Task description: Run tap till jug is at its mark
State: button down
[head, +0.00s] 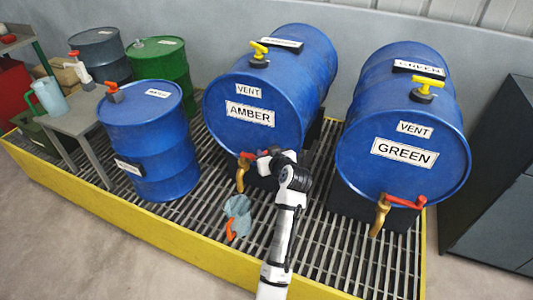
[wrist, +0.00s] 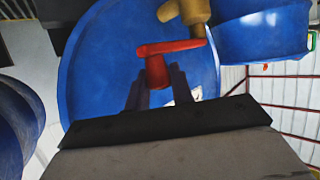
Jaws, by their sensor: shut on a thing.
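The AMBER drum (head: 262,85) lies on its side with a brass tap (head: 241,178) low on its front. The tap's red lever (wrist: 165,52) shows in the wrist view beside the brass body (wrist: 190,12). My gripper (wrist: 158,82) is shut on the lever; in the head view, my arm partly hides this spot. A bluish translucent jug (head: 238,208) with an orange handle (head: 230,231) stands on the grating below the tap. I cannot make out its mark, its liquid level or a stream. The yellow vent valve (head: 259,53) sits on top of the drum.
The GREEN drum (head: 400,125) with a red-levered tap (head: 383,210) lies to the right. An upright blue drum (head: 150,140) stands left. A grey table (head: 75,120) holds a light blue jug (head: 48,97). The yellow-rimmed grating (head: 180,225) has free room in front.

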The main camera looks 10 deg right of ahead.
jog(key=shift+s+a+p, duration=0.1)
jog(key=shift+s+p, duration=0.05)
jog(key=shift+p, duration=0.15)
jog(key=s+a+m+g+h, duration=0.2)
jog(key=a+m+h, duration=0.4)
jog(key=m+h, duration=0.4)
jog(key=shift+s+a+m+g+h+b, duration=0.2)
jog(key=shift+s+m+g+h+b, duration=0.15)
jog(key=shift+s+h, duration=0.45)
jog(key=shift+g, duration=0.25)
jog(key=c, duration=1.2)
grip_release()
jog(key=shift+a, duration=0.1)
